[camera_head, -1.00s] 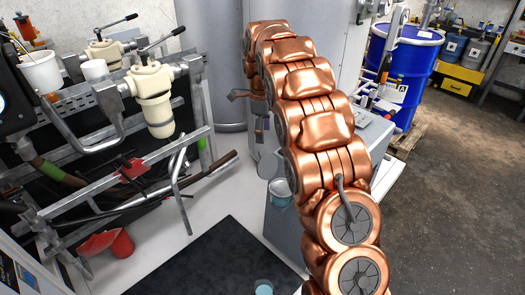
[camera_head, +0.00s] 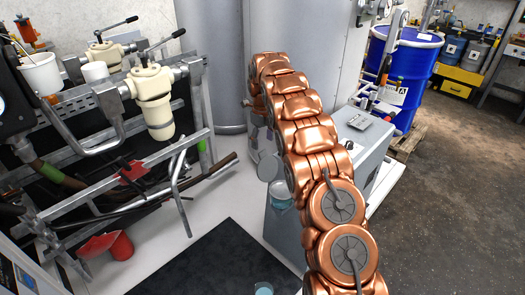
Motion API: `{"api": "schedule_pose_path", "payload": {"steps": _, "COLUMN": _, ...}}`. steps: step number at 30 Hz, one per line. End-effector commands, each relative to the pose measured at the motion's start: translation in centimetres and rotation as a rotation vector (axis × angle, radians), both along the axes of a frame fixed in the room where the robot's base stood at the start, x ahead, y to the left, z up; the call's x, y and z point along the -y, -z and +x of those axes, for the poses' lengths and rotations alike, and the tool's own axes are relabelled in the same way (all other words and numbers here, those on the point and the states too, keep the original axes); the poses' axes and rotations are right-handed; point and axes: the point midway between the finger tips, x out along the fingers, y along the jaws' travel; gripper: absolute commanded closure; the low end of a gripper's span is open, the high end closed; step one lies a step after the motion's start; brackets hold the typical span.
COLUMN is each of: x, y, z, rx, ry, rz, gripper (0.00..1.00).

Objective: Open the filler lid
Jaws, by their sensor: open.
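A grey round disc (camera_head: 268,168), which looks like the filler lid, stands tilted at the left edge of the grey cabinet (camera_head: 283,232). Just below and right of it is a small round teal-tinted thing (camera_head: 281,198), partly behind my copper arm. I cannot tell whether this is the filler opening or a cup, or how the disc is joined to it. My arm reaches up and away past the disc's right side. Its far end bends down in front of the large grey tank. My gripper is hidden behind the arm links, so its distance from the disc does not show.
A pipe rack (camera_head: 95,190) with cream filter housings (camera_head: 154,100) fills the left. The large grey tank (camera_head: 300,35) stands behind the arm. A blue drum (camera_head: 408,70) sits on a wooden pallet (camera_head: 406,143) at right. The floor at right (camera_head: 455,200) is clear.

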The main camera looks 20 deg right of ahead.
Motion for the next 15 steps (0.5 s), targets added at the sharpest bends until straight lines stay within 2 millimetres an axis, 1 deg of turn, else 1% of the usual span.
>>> {"api": "schedule_pose_path", "payload": {"steps": 9, "x": 0.0, "y": 4.1, "z": -0.1, "rx": -0.003, "ry": -0.001, "rz": 0.001, "gripper": 0.33}}
{"api": "schedule_pose_path", "payload": {"steps": 15, "x": 0.0, "y": 5.4, "z": 0.0, "rx": 0.002, "ry": -0.001, "rz": 0.0, "gripper": 0.33}}
